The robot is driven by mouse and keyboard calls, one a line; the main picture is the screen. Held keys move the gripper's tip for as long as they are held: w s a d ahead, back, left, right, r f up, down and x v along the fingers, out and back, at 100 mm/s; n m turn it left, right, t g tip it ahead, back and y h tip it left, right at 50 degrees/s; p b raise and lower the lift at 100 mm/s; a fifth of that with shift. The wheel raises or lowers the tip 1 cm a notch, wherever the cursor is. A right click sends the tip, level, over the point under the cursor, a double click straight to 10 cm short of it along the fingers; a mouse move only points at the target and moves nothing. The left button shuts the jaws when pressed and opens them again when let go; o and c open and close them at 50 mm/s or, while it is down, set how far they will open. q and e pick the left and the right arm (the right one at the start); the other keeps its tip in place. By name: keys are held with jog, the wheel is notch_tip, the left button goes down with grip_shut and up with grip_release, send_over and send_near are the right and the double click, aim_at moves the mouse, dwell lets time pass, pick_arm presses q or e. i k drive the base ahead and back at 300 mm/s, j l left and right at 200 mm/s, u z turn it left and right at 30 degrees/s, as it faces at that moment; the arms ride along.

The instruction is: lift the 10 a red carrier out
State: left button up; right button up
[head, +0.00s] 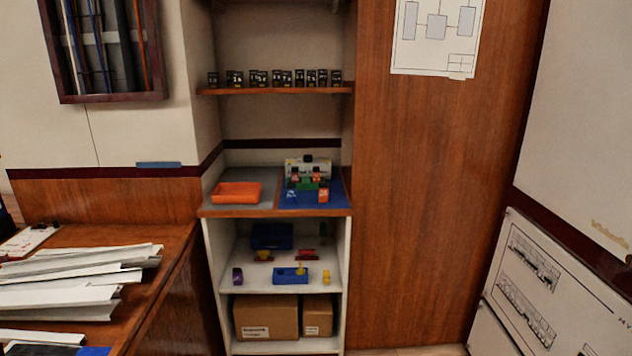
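No label is readable at this distance, so I cannot tell which thing is the 10 A red carrier. Small red-orange blocks with dark tops stand on the blue mat (334,202) on the counter shelf; the nearest is the red-orange block (323,194). A green block (306,184) stands among them, and a white panel (296,165) stands behind, partly hidden by them. On the shelf below lie a small red piece with yellow (307,253) and another red-yellow piece (264,256). Neither of my grippers is in view.
An orange tray (237,193) sits left of the mat. Black units (260,79) line the upper shelf. The lower shelf holds a dark blue bin (271,236) and a blue tray (290,275). Cardboard boxes (266,316) stand below. A side bench holds white trunking (70,280).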

aim_at(295, 170)
jog(key=i+l+z, duration=0.1)
jog(key=i+z, duration=0.15)
jog(key=i, duration=0.8)
jog(key=i+j+z, duration=0.2)
jog(key=i, duration=0.9)
